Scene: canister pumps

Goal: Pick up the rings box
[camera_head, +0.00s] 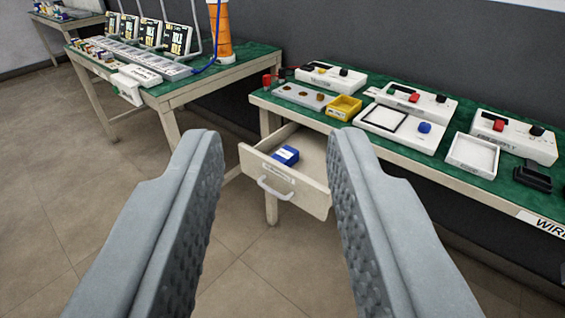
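A small blue box (286,155) with a white label lies inside an open drawer (318,203), near its front left corner. The label is too small to read, so I cannot tell for sure that it is the rings box. The drawer has a white front with a pale handle (275,188) and sticks out below the right table. My gripper (272,140) is open and empty. Its two grey fingers frame the drawer from well in front of it, and the box shows between them, apart from both.
The right green-topped table (462,183) carries white devices, a yellow tray (344,107) and a white tray (471,155). The left table (190,87) holds display panels and an orange-and-white cylinder (218,35). The tiled floor (75,190) at left is clear.

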